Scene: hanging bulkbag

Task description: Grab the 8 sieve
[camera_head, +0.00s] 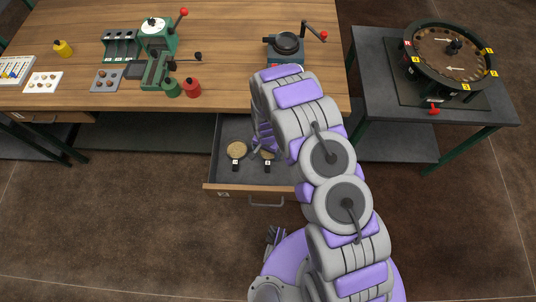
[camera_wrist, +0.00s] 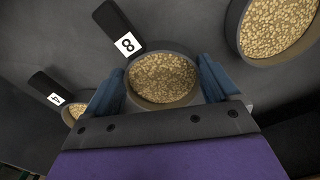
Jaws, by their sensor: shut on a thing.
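The 8 sieve (camera_wrist: 160,78) is a round dark pan filled with tan grains, with a black handle bearing a white "8" tag. In the wrist view it lies between the two blue fingers of my gripper (camera_wrist: 162,85), which are shut on its rim from both sides. In the head view the sieve (camera_head: 267,155) is in the open drawer, partly hidden behind my arm. My gripper is mostly hidden there too.
The 4 sieve (camera_wrist: 75,112) lies to the left, and another grain-filled sieve (camera_wrist: 280,27) is at upper right in the wrist view. The open drawer (camera_head: 225,187) has walls around them. The wooden table (camera_head: 225,65) stands above, holding a green machine (camera_head: 158,45).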

